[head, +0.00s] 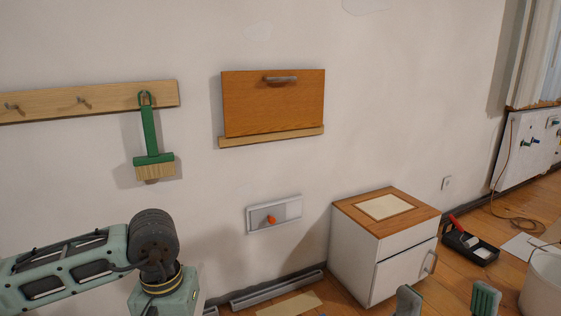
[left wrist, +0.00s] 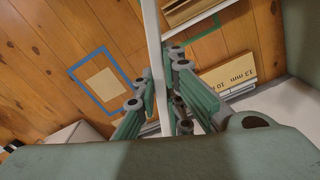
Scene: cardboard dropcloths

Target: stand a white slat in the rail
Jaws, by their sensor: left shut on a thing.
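A long, thin white slat (left wrist: 155,50) runs from the top of the left wrist view down between the fingers of my left gripper (left wrist: 160,95), which is shut on it. The slat's far end runs out of the picture. In the head view my left arm shows, but its fingers are below the frame. A grey channel-like rail (head: 275,290) lies on the floor along the wall; I cannot tell whether it is the task's rail. My right gripper (head: 448,300) shows at the bottom edge, its two green fingertips wide apart with nothing seen between them.
A white cabinet (head: 375,270) stands right of the grey rail. A paint tray (head: 470,245) and a white bucket (head: 543,285) are further right. Cardboard (left wrist: 235,75) and a blue-outlined square (left wrist: 76,72) lie on the floor. A green brush (head: 153,165) hangs on the wall.

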